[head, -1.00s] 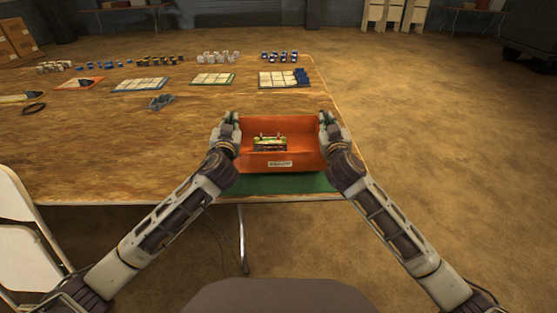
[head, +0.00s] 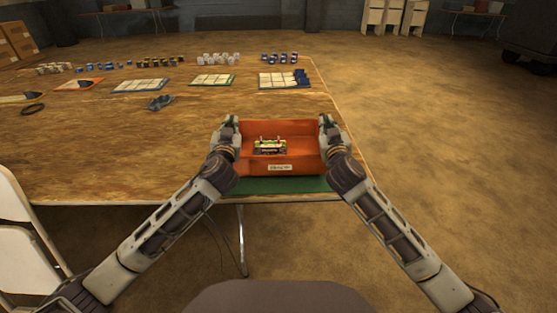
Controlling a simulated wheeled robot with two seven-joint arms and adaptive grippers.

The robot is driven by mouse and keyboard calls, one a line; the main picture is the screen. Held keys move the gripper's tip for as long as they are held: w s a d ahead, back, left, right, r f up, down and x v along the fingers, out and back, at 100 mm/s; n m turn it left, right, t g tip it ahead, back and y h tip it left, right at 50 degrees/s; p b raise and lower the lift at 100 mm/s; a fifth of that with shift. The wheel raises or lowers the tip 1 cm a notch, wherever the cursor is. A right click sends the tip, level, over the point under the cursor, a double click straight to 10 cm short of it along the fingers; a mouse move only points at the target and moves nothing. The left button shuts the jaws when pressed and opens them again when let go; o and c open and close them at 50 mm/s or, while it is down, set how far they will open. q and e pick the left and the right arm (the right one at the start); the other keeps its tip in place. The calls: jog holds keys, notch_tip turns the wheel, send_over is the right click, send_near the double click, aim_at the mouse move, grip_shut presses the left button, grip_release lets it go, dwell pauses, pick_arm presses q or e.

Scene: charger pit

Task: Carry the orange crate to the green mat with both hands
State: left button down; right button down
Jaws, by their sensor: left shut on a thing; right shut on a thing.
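The orange crate (head: 300,168) is an open box with a small label on its near wall. A small green and yellow item with upright posts (head: 270,147) lies inside it. My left gripper (head: 228,127) is shut on the crate's left side, and my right gripper (head: 327,126) is shut on its right side. The green mat (head: 270,186) shows as a strip at the table's near edge, just below the crate in the picture. The crate hides the rest of the mat. I cannot tell whether the crate touches the mat.
The wooden table (head: 120,165) has bare room left of the crate. Several boards, one being the grid board (head: 284,80), and rows of small pieces stand farther back. A blue-grey object (head: 160,102) and a black ring (head: 33,109) lie on the table. A white chair (head: 22,245) stands at the left.

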pick_arm(q)
jog(key=shift+w+a+f+b, duration=0.1)
jog(key=shift+a+f+b, duration=0.3)
jog(key=shift+b, duration=0.25)
pick_arm(e)
jog(key=shift+d+f, duration=0.25)
jog(key=shift+f, duration=0.45)
pick_arm(q)
jog(key=c, duration=2)
grip_release()
jog(key=shift+f, duration=0.15)
pick_arm(e)
jog(key=c, duration=1.9)
grip_release()
jog(key=shift+f, duration=0.15)
pick_arm(q)
jog(key=o, duration=0.4)
pick_arm(e)
jog(key=o, duration=0.4)
pick_arm(q)
jog(key=shift+o, duration=0.3)
jog(key=shift+d, duration=0.1)
pick_arm(e)
jog(key=shift+a, duration=0.1)
pick_arm(q)
jog(key=shift+d, duration=0.15)
pick_arm(e)
jog(key=shift+a, duration=0.15)
